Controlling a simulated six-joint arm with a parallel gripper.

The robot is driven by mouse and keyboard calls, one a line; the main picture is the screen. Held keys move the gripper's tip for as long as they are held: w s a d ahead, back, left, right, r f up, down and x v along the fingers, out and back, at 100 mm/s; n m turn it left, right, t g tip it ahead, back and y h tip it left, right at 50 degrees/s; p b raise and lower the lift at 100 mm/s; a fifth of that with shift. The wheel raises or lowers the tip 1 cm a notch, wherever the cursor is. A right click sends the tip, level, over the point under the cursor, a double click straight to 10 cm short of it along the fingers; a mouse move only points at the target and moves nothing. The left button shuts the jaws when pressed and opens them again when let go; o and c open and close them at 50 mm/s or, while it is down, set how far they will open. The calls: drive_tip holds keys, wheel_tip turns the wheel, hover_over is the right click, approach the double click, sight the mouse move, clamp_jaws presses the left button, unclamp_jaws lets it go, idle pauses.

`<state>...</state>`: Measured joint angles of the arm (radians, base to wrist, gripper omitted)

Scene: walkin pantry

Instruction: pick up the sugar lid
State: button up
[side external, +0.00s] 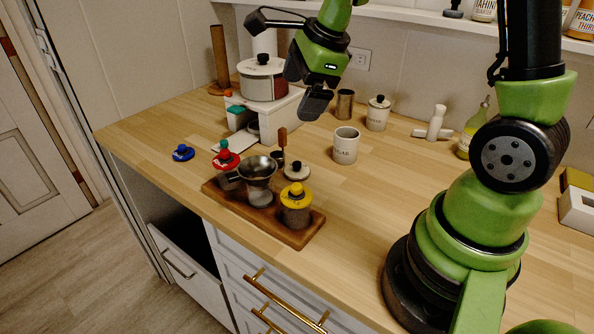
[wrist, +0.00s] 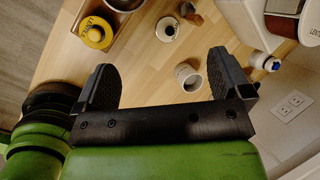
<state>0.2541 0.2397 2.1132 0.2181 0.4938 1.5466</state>
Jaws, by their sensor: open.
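The sugar lid (side external: 297,171) is a white disc with a dark knob. It lies knob up on the counter just behind the wooden tray, and it also shows in the wrist view (wrist: 168,29) near the top. A white jar with partly legible lettering, seemingly the sugar jar (side external: 345,146), stands open to the right of the lid; it shows in the wrist view (wrist: 188,77) between my fingers. My gripper (side external: 317,104) is above the counter, behind and above the lid and the jar. In the wrist view my gripper (wrist: 161,75) has its fingers wide apart with nothing held.
The wooden tray (side external: 313,235) holds a steel funnel-like vessel (side external: 257,170), a red-topped piece (side external: 225,157) and a yellow-lidded jar (side external: 296,205). A wooden-handled scoop (side external: 281,148) is close to the lid. A lidded canister (side external: 377,113) stands behind the open jar.

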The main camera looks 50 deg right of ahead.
drive_tip(key=w+d+f+m+g, duration=0.1)
drive_tip(key=d+f+m, duration=0.2)
drive_tip(key=f+m, duration=0.25)
drive_tip(key=w+d+f+m, duration=0.2)
drive_tip(key=d+f+m, duration=0.1)
drive_tip(key=f+m, duration=0.25)
hover_over(297, 163)
drive_tip(key=s, duration=0.1)
drive_tip(key=shift+g, duration=0.3)
drive_tip(key=f, duration=0.4)
drive_tip(key=shift+s+d+f, duration=0.1)
drive_tip(key=shift+s+f, duration=0.1)
drive_tip(key=shift+f, duration=0.2)
drive_tip(key=shift+x, duration=2.9)
drive_tip(key=c, duration=1)
